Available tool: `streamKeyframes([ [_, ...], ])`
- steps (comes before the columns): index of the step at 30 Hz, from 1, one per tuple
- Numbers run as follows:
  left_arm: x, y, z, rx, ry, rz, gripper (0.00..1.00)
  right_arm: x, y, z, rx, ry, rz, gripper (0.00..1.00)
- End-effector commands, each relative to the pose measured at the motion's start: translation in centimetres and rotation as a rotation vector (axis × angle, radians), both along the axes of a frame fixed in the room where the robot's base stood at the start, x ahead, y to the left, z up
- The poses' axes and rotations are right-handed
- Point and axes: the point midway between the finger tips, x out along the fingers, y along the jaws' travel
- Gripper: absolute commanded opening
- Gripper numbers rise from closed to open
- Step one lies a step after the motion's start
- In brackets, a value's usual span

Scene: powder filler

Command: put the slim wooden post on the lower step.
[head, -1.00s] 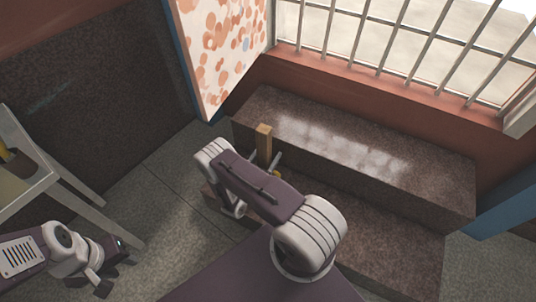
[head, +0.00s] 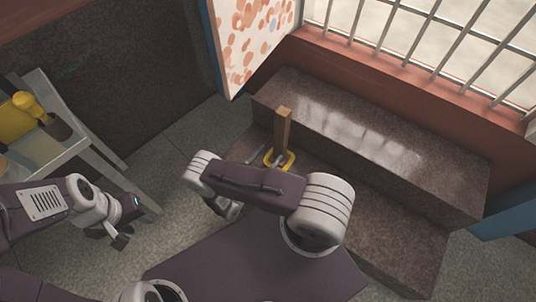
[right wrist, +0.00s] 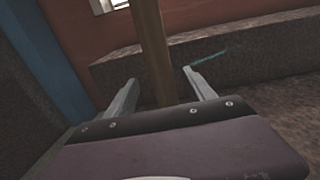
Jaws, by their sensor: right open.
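The slim wooden post (head: 283,130) stands upright on the lower step (head: 365,230), close to the front of the upper step (head: 375,145). A yellow ring-like piece (head: 291,157) lies around its foot; whether they touch is unclear. In the right wrist view the post (right wrist: 152,50) rises between the two spread fingers of my right gripper (right wrist: 160,78), with gaps on both sides. The right gripper is open; in the head view its arm hides most of it. My left gripper (head: 116,238) hangs at the lower left, far from the post; its jaw opening is unclear.
A pale table (head: 85,150) with a yellow object (head: 20,115) and a dark cup stands at the left. A spotted panel (head: 255,40) and a barred window (head: 430,50) are behind the steps. The right part of the lower step is clear.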

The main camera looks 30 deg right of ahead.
Motion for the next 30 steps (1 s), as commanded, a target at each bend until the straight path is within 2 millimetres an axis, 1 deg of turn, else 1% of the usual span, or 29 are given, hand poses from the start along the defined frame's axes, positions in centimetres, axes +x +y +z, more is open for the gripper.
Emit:
streamKeyframes([
  [5, 0.0, 0.0, 0.1, 0.000, 0.000, 0.000, 0.36, -0.2, 0.3, 0.1, 0.004, -0.001, -0.007, 0.63],
  [8, 0.0, 0.0, 0.1, 0.000, 0.000, 0.000, 0.36, -0.6, -0.2, 1.3, 0.054, -0.015, -0.100, 0.63],
  [11, 0.0, 0.0, 0.1, 0.000, 0.000, 0.000, 0.36, -2.3, -1.2, 3.8, 0.191, -0.052, -0.324, 0.63],
  [12, 0.0, 0.0, 0.1, 0.000, 0.000, 0.000, 0.36, -3.5, -1.4, 4.9, 0.268, -0.076, -0.436, 0.63],
  [14, 0.0, 0.0, 0.1, 0.000, 0.000, 0.000, 0.36, -5.4, -1.3, 6.5, 0.396, -0.120, -0.604, 0.63],
  [15, 0.0, 0.0, 0.1, 0.000, 0.000, 0.000, 0.36, -6.7, -0.9, 7.5, 0.489, -0.159, -0.714, 0.63],
  [17, 0.0, 0.0, 0.0, 0.000, 0.000, 0.000, 0.36, -8.4, 0.1, 8.9, 0.640, -0.231, -0.872, 0.63],
  [18, 0.0, 0.0, 0.0, 0.000, 0.000, 0.000, 0.36, -9.3, 1.1, 9.8, 0.746, -0.289, -0.971, 0.63],
  [20, 0.0, 0.0, 0.0, 0.000, 0.000, 0.000, 0.36, -10.3, 2.7, 11.2, 0.911, -0.392, -1.109, 0.63],
  [21, 0.0, 0.0, 0.0, 0.000, 0.000, 0.000, 0.36, -10.6, 3.9, 12.2, 1.021, -0.468, -1.190, 0.63],
  [23, 0.0, 0.0, 0.0, 0.000, 0.000, 0.000, 0.36, -10.6, 5.4, 13.6, 1.179, -0.591, -1.292, 0.63],
  [25, 0.0, 0.0, 0.0, 0.000, 0.000, 0.000, 0.36, -10.2, 6.8, 15.3, 1.338, -0.732, -1.376, 0.63],
  [27, 0.0, 0.0, 0.0, 0.000, 0.000, 0.000, 0.36, -9.7, 7.6, 16.7, 1.462, -0.859, -1.431, 0.63],
  [30, 0.0, 0.0, 0.0, 0.000, 0.000, 0.000, 0.36, -9.0, 8.0, 18.1, 1.574, -0.985, -1.470, 0.63],
])
